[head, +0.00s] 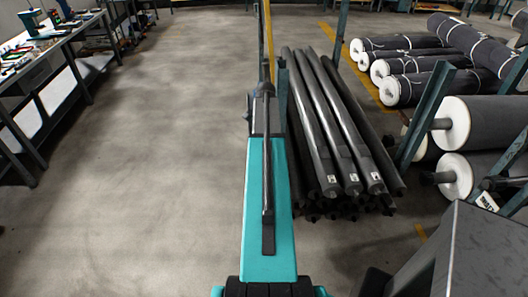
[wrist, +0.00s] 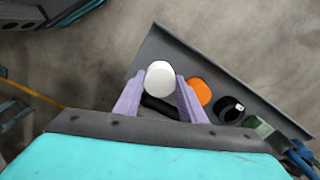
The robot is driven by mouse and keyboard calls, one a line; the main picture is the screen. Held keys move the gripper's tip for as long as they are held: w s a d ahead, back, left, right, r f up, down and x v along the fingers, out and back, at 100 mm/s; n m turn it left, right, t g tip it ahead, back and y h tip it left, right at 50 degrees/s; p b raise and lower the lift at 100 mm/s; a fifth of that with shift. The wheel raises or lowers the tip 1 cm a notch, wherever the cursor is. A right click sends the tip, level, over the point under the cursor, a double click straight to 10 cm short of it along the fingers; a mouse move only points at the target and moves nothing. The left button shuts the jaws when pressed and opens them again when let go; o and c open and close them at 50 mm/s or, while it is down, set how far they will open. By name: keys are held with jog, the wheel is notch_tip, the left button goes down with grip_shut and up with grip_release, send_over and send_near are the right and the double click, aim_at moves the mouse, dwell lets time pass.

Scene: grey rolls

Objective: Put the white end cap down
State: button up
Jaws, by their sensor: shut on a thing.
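In the wrist view, the white end cap (wrist: 160,76) sits between the two purple fingers of my gripper (wrist: 162,88). The fingers are shut on it, one on each side. Cap and gripper are over a dark grey tray or shelf (wrist: 196,60); I cannot tell whether the cap touches its surface. A dark bar-like shape shows between the fingers, just below the cap. The head view does not clearly show the gripper or the cap.
An orange round piece (wrist: 201,92) is close to the right finger, and a black ring-like piece (wrist: 230,108) lies beyond it. In the head view, dark poles (head: 335,130) are stacked on the right near large grey rolls (head: 410,62). The floor (head: 150,160) at left is clear.

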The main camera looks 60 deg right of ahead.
jog(key=shift+f, duration=0.1)
jog(key=shift+f+p, duration=0.85)
jog(key=shift+f, duration=0.75)
jog(key=shift+f, duration=0.1)
jog(key=o, duration=0.9)
jog(key=shift+r+b, duration=2)
jog(key=shift+r, duration=4.1)
